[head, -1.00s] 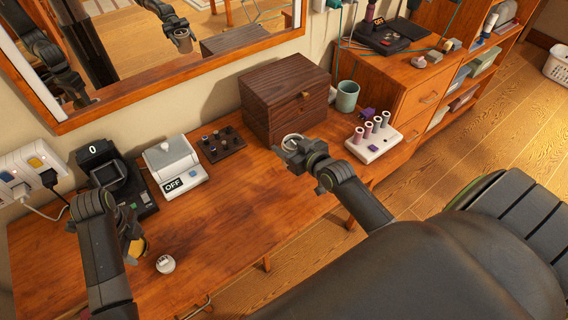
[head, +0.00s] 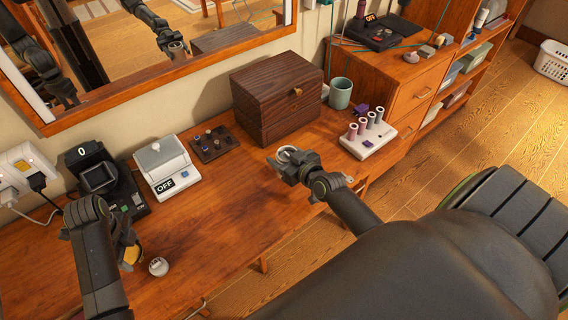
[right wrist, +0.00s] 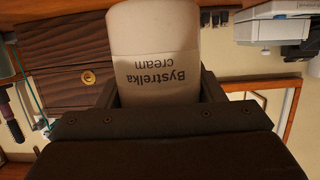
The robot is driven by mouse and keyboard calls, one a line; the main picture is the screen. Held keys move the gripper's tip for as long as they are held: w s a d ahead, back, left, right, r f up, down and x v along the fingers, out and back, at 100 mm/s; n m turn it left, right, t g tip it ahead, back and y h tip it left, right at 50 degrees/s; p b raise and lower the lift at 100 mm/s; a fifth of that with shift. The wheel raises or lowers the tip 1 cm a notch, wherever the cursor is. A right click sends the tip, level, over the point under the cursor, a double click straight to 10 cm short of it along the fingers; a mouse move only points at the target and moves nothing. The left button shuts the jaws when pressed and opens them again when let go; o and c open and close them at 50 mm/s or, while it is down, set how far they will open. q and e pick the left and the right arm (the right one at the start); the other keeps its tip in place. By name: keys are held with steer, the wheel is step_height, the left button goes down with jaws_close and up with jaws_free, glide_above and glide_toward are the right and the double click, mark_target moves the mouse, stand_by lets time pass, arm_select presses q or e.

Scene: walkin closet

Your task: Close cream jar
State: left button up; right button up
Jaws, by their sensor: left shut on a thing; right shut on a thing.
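The cream jar (right wrist: 155,70) is white and labelled "Bystrelka cream", upside down in the right wrist view. In the head view its round top (head: 287,154) looks open, with a pale rim and greyish inside. My right gripper (head: 284,166) is shut on the jar and holds it above the table, in front of the wooden box. My left gripper (head: 128,243) is at the left, near the table's front, shut on a yellow-gold thing (head: 131,254). The arm hides most of that thing, so I cannot tell if it is the lid.
A dark wooden box (head: 277,97) and a cup (head: 340,93) stand at the back. A white device marked OFF (head: 165,165), a dark device (head: 100,180) and a rack of pink-grey rollers (head: 367,135) stand on the table. A small white round thing (head: 158,266) lies by my left gripper.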

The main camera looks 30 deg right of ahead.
steer(key=shift+r, duration=0.15)
arm_select(q)
steer(key=shift+f+b, duration=0.85)
arm_select(e)
step_height(320, 180, down, 3)
steer(key=shift+r, duration=0.1)
arm_select(q)
steer(key=shift+f, duration=0.25)
arm_select(e)
steer(key=shift+w+f, duration=0.1)
steer(key=shift+f, duration=0.45)
arm_select(q)
steer(key=shift+b, duration=0.3)
steer(key=shift+f, duration=0.2)
arm_select(e)
steer(key=shift+f, duration=0.15)
arm_select(q)
steer(key=shift+r, duration=0.1)
arm_select(e)
steer(key=o, duration=1.4)
